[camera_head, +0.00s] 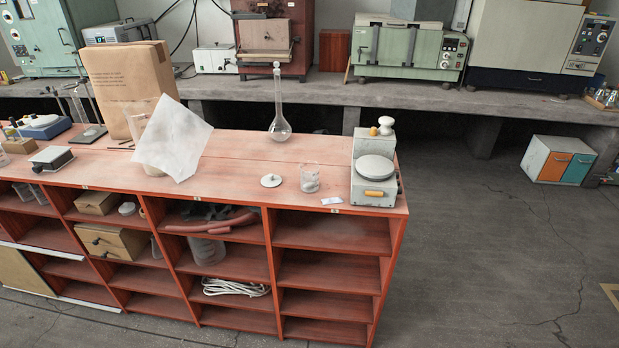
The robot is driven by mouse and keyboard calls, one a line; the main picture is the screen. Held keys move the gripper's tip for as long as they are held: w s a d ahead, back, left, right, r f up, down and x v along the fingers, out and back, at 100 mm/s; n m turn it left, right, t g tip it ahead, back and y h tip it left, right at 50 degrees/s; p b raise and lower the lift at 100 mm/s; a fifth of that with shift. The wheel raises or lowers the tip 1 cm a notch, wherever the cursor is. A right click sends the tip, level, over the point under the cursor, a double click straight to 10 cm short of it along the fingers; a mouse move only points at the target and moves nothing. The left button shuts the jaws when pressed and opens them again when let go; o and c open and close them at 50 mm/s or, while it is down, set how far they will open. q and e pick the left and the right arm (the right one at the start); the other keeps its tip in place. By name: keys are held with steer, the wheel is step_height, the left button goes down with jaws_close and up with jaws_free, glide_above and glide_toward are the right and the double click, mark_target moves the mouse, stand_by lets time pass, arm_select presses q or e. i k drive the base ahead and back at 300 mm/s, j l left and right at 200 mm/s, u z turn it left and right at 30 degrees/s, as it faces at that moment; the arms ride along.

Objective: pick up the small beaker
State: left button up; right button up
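A small clear glass beaker (310,178) stands upright on the red wooden bench top (235,172), near its front edge. Something greyish shows in its lower part, but I cannot tell what. Another, larger glass vessel (135,122) stands further left, mostly hidden behind a white sheet (173,138). Neither of my grippers is in view.
A balance-like device (374,168) stands right of the beaker, and a small white disc with a knob (271,180) lies to its left. A tall long-necked flask (279,115) stands behind. A small white label (331,201) lies in front. Open floor lies to the right.

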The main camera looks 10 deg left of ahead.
mark_target(308, 169)
steer(key=i+l, duration=0.15)
steer(key=l, duration=0.2)
steer(key=i+l+u, duration=0.1)
steer(key=l, duration=0.3)
steer(key=i+l, duration=0.15)
steer(key=l, duration=0.2)
steer(key=i+l+u, duration=0.1)
steer(key=l, duration=0.3)
steer(key=i+l+u, duration=0.1)
steer(key=l, duration=0.3)
